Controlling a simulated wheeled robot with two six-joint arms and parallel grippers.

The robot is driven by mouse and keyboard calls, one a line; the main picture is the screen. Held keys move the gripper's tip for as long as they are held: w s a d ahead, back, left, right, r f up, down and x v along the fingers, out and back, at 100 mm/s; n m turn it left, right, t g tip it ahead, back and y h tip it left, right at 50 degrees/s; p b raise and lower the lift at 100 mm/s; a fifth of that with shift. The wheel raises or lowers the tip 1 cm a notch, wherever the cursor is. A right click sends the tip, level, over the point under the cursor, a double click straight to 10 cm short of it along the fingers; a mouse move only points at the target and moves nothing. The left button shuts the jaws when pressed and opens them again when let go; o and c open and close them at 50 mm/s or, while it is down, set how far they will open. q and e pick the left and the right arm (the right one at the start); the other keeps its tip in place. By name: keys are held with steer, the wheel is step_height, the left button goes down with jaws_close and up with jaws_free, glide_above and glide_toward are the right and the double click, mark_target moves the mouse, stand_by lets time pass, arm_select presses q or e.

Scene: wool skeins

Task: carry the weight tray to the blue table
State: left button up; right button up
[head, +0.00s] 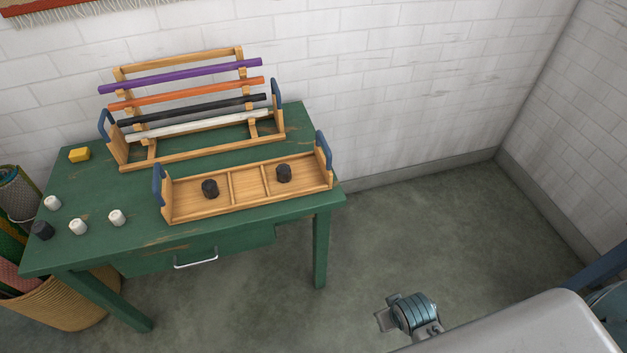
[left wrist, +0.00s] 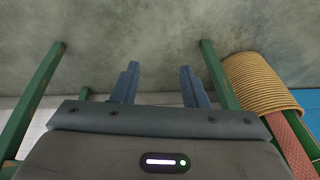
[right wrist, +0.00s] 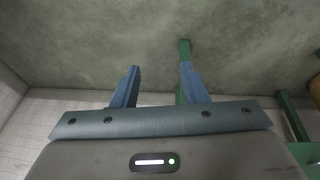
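The weight tray (head: 248,186) is a shallow wooden tray with an upright blue handle at each end. It lies along the front right edge of the green table (head: 130,210). One black weight (head: 209,188) stands in its left compartment and another black weight (head: 284,173) in its right one; the middle compartment is empty. My left gripper (left wrist: 157,66) is open and empty in the left wrist view, with floor and green table legs beyond. My right gripper (right wrist: 160,68) is open and empty too. Neither gripper shows in the head view. I cannot make out a blue table for certain.
A wooden rack (head: 200,150) with coloured rods and blue handles stands close behind the tray. White weights (head: 117,217), a black one (head: 42,231) and a yellow block (head: 79,154) sit at the table's left. A wicker basket (head: 75,310) stands at left. Floor to the right is clear.

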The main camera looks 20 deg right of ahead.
arm_select(q)
step_height(320, 180, up, 4)
steer(key=w+t, duration=0.1)
steer(key=w, duration=0.1)
arm_select(e)
step_height(320, 180, up, 4)
steer(key=w+t, duration=0.1)
steer(key=w, duration=0.1)
arm_select(q)
steer(key=n+t+b, duration=0.2)
steer(key=n+t, duration=0.1)
steer(key=t, duration=1.1)
glide_toward(157, 167)
steer(key=s, duration=0.3)
steer(key=shift+s+a+f+h, duration=0.4)
arm_select(e)
steer(key=n+t, duration=0.1)
steer(key=t, duration=1.3)
glide_toward(320, 135)
steer(key=s, duration=0.2)
steer(key=s+f, duration=0.1)
steer(key=shift+s+d+y, duration=0.25)
steer(key=shift+d+y, duration=0.1)
steer(key=shift+y, duration=0.05)
arm_select(q)
steer(key=shift+r, duration=0.15)
arm_select(e)
steer(key=shift+r, duration=0.2)
